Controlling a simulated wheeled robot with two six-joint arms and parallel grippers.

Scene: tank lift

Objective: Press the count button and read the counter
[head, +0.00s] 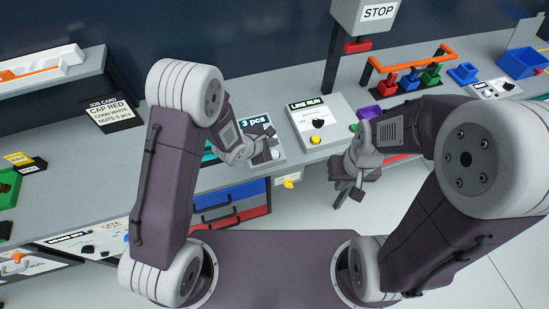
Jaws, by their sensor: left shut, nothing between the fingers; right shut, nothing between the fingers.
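The counter (254,122) stands on the grey bench in the middle of the head view, and its display reads "3 pcs". My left gripper (266,136) is shut and empty over the panel just below the display. I cannot tell whether it touches the panel. My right gripper (349,188) is shut and empty, pointing down in front of the bench's front edge, away from the counter.
A LINE RUN box (313,113) with a black knob stands right of the counter. A STOP box (367,14) hangs above the bench. An orange-framed rack (412,62) stands at the back right. Blue and red drawers (230,207) sit below.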

